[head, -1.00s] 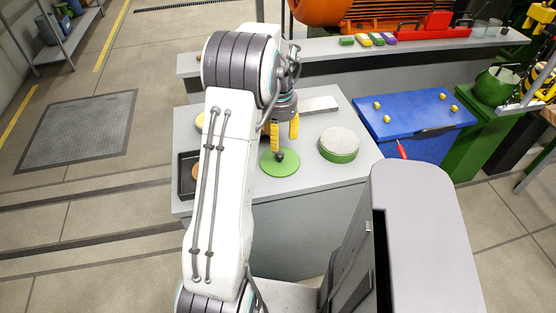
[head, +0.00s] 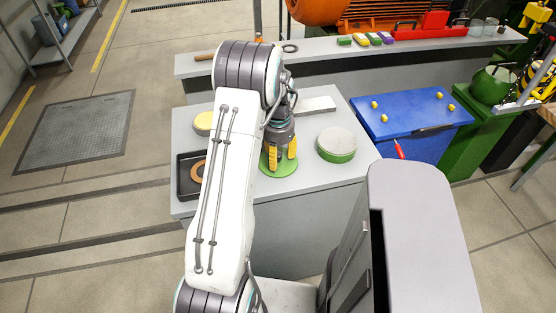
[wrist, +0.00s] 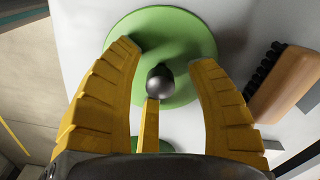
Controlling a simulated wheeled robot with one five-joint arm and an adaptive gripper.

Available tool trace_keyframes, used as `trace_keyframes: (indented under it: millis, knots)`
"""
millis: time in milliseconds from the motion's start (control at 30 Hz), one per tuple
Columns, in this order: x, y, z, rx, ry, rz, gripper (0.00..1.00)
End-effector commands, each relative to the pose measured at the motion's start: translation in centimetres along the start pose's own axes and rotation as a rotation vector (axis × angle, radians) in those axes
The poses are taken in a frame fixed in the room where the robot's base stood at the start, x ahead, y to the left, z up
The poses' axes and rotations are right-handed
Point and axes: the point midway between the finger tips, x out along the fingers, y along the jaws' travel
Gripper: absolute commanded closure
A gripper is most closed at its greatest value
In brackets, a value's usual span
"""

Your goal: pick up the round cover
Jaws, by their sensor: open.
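The round cover (head: 281,172) is a flat green disc lying on the grey workbench top. In the wrist view the cover (wrist: 190,45) has a dark round knob (wrist: 160,80) at its middle. My gripper (head: 282,154) points down over the cover. In the wrist view my gripper (wrist: 163,62) is open, with yellow fingers spread around the knob and nothing held. Whether the fingertips touch the disc I cannot tell. In the head view my gripper hides the knob.
A round green body with a grey top (head: 337,144) stands right of the cover. A black tray (head: 187,187) with a tan ring lies left, partly behind my arm. A wooden-backed brush (wrist: 288,84) lies close to the cover. A blue chest (head: 412,127) stands beyond the bench's right edge.

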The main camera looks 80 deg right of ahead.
Motion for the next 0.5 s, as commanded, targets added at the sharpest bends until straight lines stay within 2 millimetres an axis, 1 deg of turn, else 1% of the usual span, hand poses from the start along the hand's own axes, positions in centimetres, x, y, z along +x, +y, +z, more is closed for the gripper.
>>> trace_keyframes:
  millis: [167, 200, 500]
  knots:
    - [0.03, -0.01, 0.0, 0.0, 0.0, 0.0, 0.48]
    - [0.03, -0.01, 0.0, 0.0, 0.0, 0.0, 0.46]
    - [0.0, -0.02, -0.01, 0.0, 0.001, 0.0, 0.72]
